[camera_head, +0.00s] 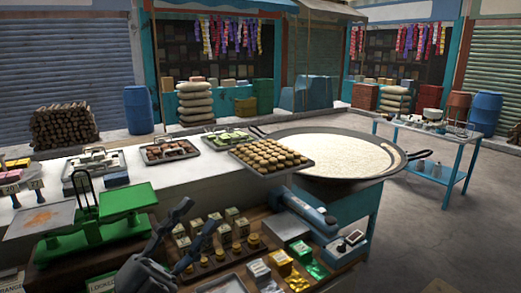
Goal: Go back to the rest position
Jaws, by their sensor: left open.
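My left gripper (199,215) is at the lower middle left of the head view. Its dark fingers point up and to the right, spread apart, with nothing held between them. It appears in front of the packed goods and the green scale; its exact distance from them is hard to tell. A wide, shallow metal pan (405,172) of pale milk (335,150) sits at the centre right. My right gripper is not in view.
A tray of round sweets (270,157) lies at the counter's edge, against the pan. A green scale (95,225) stands at left. Small boxes and jars (225,235) and a grey-blue device (308,212) are close ahead. A blue table (445,150) stands right; floor there is clear.

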